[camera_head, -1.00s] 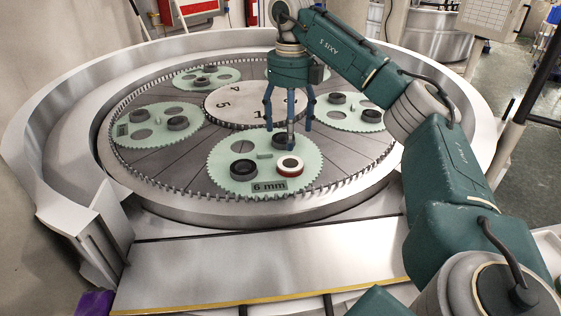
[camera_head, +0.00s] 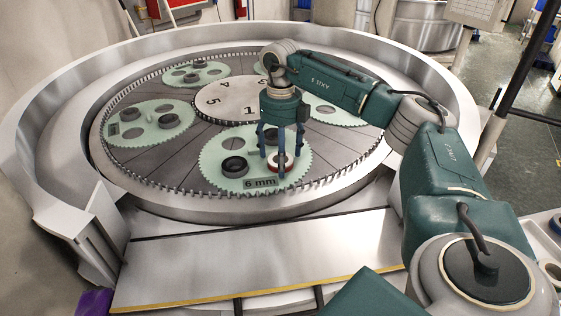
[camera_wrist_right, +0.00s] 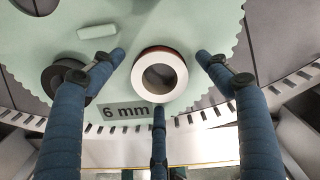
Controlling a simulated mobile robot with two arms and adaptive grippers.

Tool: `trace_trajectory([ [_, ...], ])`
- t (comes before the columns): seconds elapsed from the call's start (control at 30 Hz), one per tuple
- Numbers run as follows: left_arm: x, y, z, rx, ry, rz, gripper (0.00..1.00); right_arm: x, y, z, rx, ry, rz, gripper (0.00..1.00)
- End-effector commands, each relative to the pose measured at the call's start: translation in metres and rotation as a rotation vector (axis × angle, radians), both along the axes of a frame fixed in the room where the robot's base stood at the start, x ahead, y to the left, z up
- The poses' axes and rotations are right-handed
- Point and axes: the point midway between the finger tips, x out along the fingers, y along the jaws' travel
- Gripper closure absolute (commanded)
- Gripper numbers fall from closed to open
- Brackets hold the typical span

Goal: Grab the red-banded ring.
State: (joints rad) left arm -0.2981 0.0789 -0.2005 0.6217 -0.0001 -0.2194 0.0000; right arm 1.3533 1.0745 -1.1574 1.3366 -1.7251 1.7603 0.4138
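The red-banded ring (camera_head: 289,161) has a pale top face and a red band around its side. It lies on the pale green toothed carrier marked 6 mm (camera_head: 215,178). My right gripper (camera_head: 280,158) is open, pointing down over the ring. In the right wrist view the ring (camera_wrist_right: 138,76) sits between the three spread blue fingers, its red edge showing at the top. The fingers look apart from it; their exact height above the carrier is hard to tell. Part of the ring is hidden behind a finger in the head view. My left gripper is not in view.
A dark ring (camera_head: 235,167) lies left of the red-banded one on the same carrier, near a small pale green block (camera_wrist_right: 98,31). Other carriers (camera_head: 148,134) with dark rings surround the numbered centre disc (camera_head: 222,104). A raised metal rim (camera_head: 70,110) encloses the plate.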

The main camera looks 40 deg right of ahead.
Motion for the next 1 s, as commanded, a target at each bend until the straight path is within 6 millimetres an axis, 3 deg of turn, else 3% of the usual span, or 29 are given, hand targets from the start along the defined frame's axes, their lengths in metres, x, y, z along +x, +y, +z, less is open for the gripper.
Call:
trace_trajectory([
  [0.03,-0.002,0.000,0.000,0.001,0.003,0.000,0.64,0.000,0.000,0.000,0.000,0.000,0.000,0.34],
  [0.3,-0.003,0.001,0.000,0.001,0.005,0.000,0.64,0.000,0.000,0.001,0.001,-0.001,0.000,0.85],
  [0.67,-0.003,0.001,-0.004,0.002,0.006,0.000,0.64,0.001,0.000,0.008,0.000,-0.003,0.000,0.85],
  [0.87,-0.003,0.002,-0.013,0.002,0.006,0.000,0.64,0.002,0.001,0.035,0.002,-0.007,0.001,0.85],
  [1.0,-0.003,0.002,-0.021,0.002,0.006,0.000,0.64,0.003,0.001,0.068,0.002,-0.009,0.002,0.85],
])
